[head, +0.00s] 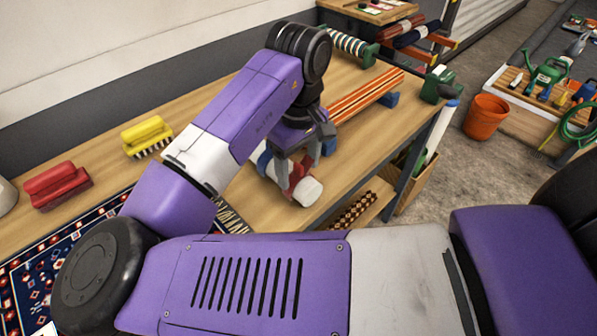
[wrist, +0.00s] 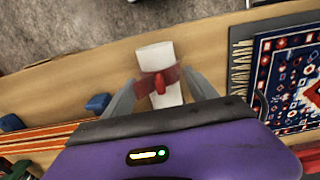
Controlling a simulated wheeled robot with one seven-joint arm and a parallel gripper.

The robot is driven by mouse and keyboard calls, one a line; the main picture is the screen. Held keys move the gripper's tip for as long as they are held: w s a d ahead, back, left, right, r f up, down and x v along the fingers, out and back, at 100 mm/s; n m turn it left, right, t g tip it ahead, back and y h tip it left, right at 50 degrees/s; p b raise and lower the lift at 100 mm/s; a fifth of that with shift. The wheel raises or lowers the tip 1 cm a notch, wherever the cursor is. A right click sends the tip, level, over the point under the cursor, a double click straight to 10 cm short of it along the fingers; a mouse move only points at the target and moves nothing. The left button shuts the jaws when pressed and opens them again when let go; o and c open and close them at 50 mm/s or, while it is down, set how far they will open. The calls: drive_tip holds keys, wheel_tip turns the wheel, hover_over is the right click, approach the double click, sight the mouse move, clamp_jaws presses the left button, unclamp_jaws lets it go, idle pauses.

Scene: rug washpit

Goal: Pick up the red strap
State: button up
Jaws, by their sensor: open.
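The red strap (wrist: 158,82) is wrapped around a white roll (wrist: 155,55) on the wooden bench, with a small red knot or buckle on top. In the head view the strap (head: 301,178) shows partly behind my gripper, and the white roll's end (head: 308,192) points toward the bench's front edge. My gripper (wrist: 160,80) is open, with one finger on each side of the strap and roll. In the head view my gripper (head: 297,172) is low over the bench. I cannot tell whether the fingers touch the strap. The roll's far part is mostly hidden.
Orange-striped rolls (head: 365,95) with blue blocks lie beyond the gripper on the bench. A yellow brush (head: 147,133), a red brush (head: 57,184) and a patterned rug (head: 60,245) lie to the left. An orange bucket (head: 486,116) stands on the floor at right.

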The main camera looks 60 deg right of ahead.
drive_tip(key=c, duration=1.4)
drive_tip(key=shift+r, duration=0.1)
drive_tip(key=shift+c, duration=0.2)
